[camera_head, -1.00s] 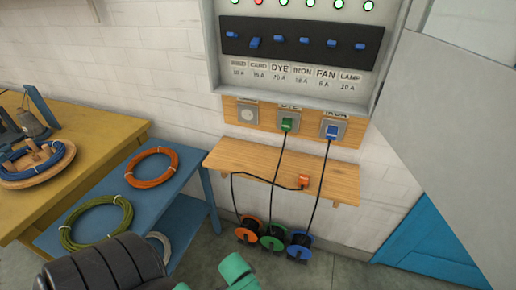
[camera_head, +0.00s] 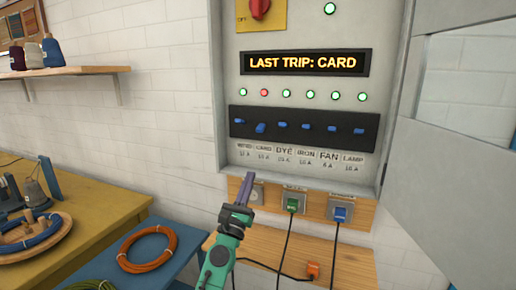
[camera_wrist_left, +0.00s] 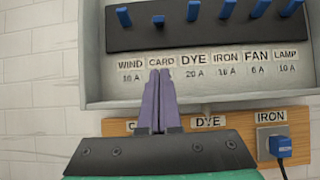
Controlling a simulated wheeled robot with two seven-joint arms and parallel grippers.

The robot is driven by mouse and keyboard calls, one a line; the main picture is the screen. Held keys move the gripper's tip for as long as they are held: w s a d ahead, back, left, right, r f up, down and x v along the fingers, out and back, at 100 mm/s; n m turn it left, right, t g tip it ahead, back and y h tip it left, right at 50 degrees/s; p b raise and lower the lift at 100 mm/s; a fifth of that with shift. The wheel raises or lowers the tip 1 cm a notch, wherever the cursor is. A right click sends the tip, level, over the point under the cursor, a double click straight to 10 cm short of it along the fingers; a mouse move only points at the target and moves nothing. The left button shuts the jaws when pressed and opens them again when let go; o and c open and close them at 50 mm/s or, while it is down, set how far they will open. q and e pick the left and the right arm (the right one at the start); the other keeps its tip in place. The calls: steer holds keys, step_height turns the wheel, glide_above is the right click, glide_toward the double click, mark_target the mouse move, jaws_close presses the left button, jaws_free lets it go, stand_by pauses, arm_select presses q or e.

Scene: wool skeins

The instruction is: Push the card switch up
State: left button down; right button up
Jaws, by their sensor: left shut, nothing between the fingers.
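The card switch (camera_head: 260,127) is a small blue lever, second from the left in the black switch strip. It sits lower than its neighbours, and it also shows in the left wrist view (camera_wrist_left: 158,20). The light above it (camera_head: 264,92) is red. My left gripper (camera_head: 242,164) is shut and empty, with its purple fingers pointing up below the strip. In the left wrist view its fingertips (camera_wrist_left: 160,74) overlap the bottom edge of the CARD label, below the card switch and apart from it. My right gripper is not in view.
Other blue switches (camera_head: 283,126) stand close by in the black strip (camera_head: 345,119), with green lights above. The display (camera_head: 306,62) reads LAST TRIP: CARD. The grey cabinet door (camera_head: 445,165) hangs open at the right. Sockets with plugs (camera_head: 292,204) sit below the cabinet.

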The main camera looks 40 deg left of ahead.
mark_target(261, 128)
arm_select(q)
steer(key=p+x, duration=0.3)
steer(key=x, duration=0.6)
steer(key=shift+w+r, duration=0.2)
steer(key=shift+r, duration=0.05)
steer(key=r+p, duration=0.2)
steer(key=s+r+p, duration=0.1)
steer(key=p, duration=0.1)
steer(key=shift+d+r, duration=0.25)
steer(key=shift+r, duration=0.1)
steer(key=shift+w, duration=0.15)
